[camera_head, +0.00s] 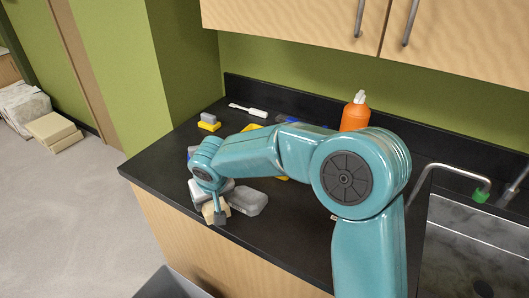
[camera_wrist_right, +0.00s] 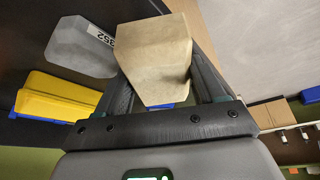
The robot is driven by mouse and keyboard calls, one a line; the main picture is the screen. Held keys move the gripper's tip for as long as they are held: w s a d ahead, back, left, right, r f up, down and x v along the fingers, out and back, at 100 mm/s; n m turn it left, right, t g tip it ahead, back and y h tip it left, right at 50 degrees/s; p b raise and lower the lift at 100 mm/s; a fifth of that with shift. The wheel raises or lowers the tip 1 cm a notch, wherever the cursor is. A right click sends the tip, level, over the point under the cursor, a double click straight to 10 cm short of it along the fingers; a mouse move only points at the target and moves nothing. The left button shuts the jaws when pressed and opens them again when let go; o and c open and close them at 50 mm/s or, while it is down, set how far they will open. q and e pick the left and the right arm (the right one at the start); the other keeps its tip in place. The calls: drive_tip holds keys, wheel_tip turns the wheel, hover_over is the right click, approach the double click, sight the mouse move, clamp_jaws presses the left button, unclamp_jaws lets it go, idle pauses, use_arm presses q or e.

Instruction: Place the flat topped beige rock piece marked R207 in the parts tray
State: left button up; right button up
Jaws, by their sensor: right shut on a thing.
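My right gripper (camera_head: 217,216) is at the front left of the black counter, with its fingers on either side of a beige rock piece (camera_head: 208,210). In the right wrist view the beige rock (camera_wrist_right: 158,55) sits between the two fingers (camera_wrist_right: 165,85), shut on it. It has flat faces; no R207 mark shows on them. I cannot tell whether it touches the counter. A grey rock piece (camera_head: 246,201) lies just right of the gripper; a grey piece with a partly readable label (camera_wrist_right: 80,48) shows in the wrist view. My left gripper is not in view.
The black counter (camera_head: 285,235) is clear at front centre. A sink (camera_head: 465,245) with a faucet is at right. My right arm hides part of the counter.

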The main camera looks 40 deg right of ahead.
drive_tip(key=w+d+r+m+g+h+p, duration=0.1)
drive_tip(key=w+d+r+m, duration=0.15)
drive_tip(key=d, duration=0.55)
drive_tip(key=w+d+r+m+h+p, duration=0.15)
drive_tip(key=d+m, duration=0.25)
drive_tip(key=d, duration=0.4)
drive_tip(key=w+d+r+m+g+p, duration=0.1)
drive_tip(key=w+d+r+m+p, duration=0.15)
drive_tip(key=d, duration=0.55)
drive_tip(key=s+d+m+g, duration=0.1)
drive_tip(key=s+d+m, duration=0.15)
drive_tip(key=d, duration=0.35)
drive_tip(key=f, duration=0.3)
drive_tip(key=f+b, duration=0.1)
drive_tip(key=f, duration=0.1)
drive_tip(key=shift+w+d+f, duration=0.15)
drive_tip(key=shift+w+d, duration=0.1)
drive_tip(key=shift+w, duration=0.1)
wheel_tip(320, 180, down, 4)
drive_tip(key=shift+a+r+h+p, duration=0.1)
drive_tip(key=shift+h+p, duration=0.15)
drive_tip(key=shift+p, duration=0.1)
drive_tip(key=shift+f, duration=0.35)
